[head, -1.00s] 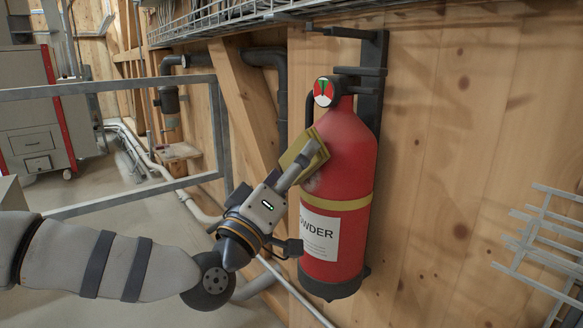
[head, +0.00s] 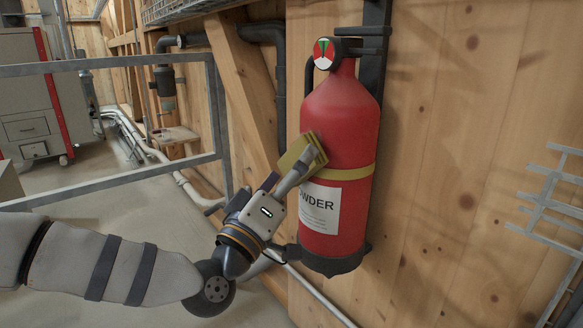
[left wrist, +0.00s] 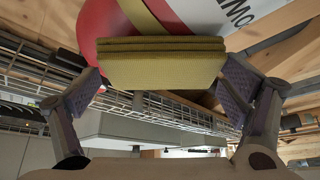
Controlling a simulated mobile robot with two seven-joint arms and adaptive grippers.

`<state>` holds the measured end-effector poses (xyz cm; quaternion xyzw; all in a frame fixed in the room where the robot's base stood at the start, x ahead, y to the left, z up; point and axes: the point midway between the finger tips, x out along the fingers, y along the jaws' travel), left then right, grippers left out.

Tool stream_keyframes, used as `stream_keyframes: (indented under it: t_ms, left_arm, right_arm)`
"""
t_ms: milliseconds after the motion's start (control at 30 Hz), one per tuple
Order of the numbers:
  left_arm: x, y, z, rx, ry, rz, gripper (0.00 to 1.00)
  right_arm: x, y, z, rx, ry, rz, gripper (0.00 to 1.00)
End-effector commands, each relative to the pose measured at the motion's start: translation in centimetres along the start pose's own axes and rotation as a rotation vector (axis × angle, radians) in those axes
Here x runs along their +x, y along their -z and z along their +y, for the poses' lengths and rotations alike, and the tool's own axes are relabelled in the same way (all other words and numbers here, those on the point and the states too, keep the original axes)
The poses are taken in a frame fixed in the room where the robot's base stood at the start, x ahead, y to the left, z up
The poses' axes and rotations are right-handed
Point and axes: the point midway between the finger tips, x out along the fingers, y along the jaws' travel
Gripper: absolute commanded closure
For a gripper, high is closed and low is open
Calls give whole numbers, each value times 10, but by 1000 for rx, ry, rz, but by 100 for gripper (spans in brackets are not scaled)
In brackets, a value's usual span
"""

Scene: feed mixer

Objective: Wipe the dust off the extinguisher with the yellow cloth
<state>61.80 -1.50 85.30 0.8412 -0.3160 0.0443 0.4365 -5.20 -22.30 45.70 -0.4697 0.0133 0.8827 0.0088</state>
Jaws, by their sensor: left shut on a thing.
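The red extinguisher (head: 342,112) hangs upright on the wooden wall, with a yellow band and a white label reading "...WDER". Its red body also shows at the top of the left wrist view (left wrist: 98,24). My left gripper (head: 300,164) is shut on the folded yellow cloth (head: 296,152). The cloth lies against the extinguisher's left front side, just above the band. In the left wrist view the cloth (left wrist: 160,68) sits flat between both fingers. I cannot make out dust on the visible red surface; the part behind the cloth is hidden. My right gripper is not in view.
A black bracket (head: 374,80) holds the extinguisher. A grey metal rail frame (head: 110,62) stands to the left, with dark pipes (head: 276,70) behind. A wire rack (head: 552,205) is on the wall at the right. The wall between rack and extinguisher is bare.

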Motion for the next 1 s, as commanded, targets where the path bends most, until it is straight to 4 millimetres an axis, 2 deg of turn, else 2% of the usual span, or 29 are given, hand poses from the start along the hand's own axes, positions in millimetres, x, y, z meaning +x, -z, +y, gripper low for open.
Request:
stream_keyframes:
  t_ms: [33, 200, 367, 667, 767, 1000]
  left_arm:
    - [4, 7, 9, 2, -7, 3, 31]
    - [10, 20, 24, 1, -7, 3, 31]
    - [11, 22, 26, 0, -5, 2, 31]
    - [25, 41, 50, 2, -9, 3, 31]
    - [25, 40, 49, 0, -7, 1, 31]
    - [15, 24, 30, -3, -1, -3, 31]
  right_arm:
    - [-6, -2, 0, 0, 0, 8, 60]
    - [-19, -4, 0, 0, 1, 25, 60]
    - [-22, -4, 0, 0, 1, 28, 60]
    - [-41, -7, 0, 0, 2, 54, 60]
    - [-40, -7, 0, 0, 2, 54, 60]
    - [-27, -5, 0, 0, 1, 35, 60]
